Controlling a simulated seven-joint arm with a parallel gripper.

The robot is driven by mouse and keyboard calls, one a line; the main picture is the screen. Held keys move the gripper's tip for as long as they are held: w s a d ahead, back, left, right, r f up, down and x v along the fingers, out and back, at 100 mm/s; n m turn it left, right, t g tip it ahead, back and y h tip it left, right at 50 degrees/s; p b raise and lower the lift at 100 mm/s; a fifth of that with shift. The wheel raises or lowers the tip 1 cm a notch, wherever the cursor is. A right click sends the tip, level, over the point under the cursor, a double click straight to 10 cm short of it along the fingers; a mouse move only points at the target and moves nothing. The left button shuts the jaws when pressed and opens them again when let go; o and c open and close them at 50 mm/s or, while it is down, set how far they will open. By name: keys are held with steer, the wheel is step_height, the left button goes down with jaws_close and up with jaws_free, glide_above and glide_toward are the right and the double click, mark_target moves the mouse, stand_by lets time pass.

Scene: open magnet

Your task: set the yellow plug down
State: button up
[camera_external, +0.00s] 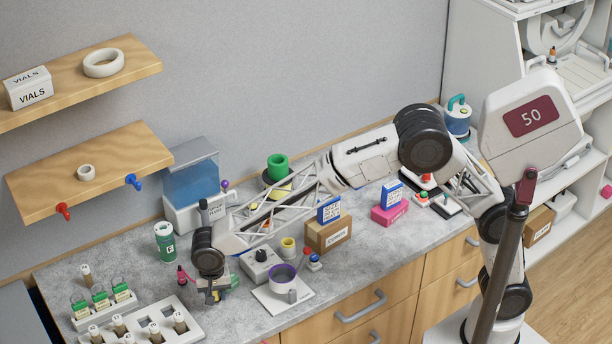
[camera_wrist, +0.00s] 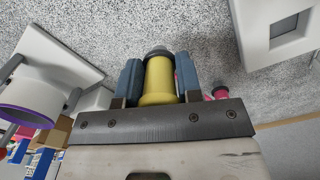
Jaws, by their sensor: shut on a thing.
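The yellow plug (camera_wrist: 158,82) is a yellow cylinder with a grey end. In the wrist view it sits between the two blue finger pads of my gripper (camera_wrist: 159,76), which is shut on it. In the external view my gripper (camera_external: 214,292) points down low over the front left of the grey counter (camera_external: 130,258). The plug is mostly hidden by the fingers there. I cannot tell whether it touches the counter.
A white rack (camera_external: 197,330) with several vials stands left of my gripper. A purple-rimmed cup (camera_external: 283,275) on a white base and a grey knob box (camera_external: 260,266) stand to the right. A green can (camera_external: 165,243) is behind. A small pink item (camera_wrist: 218,92) is close by.

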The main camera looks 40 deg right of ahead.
steer(key=shift+w+a+f, duration=0.1)
steer(key=shift+w+a, duration=0.4)
steer(key=shift+a, duration=0.3)
steer(key=shift+w+a+f, duration=0.1)
steer(key=shift+w+a, duration=0.4)
steer(key=shift+a, duration=0.25)
steer(key=shift+f, duration=1.7)
steer(key=shift+f, duration=0.15)
steer(key=o, duration=0.9)
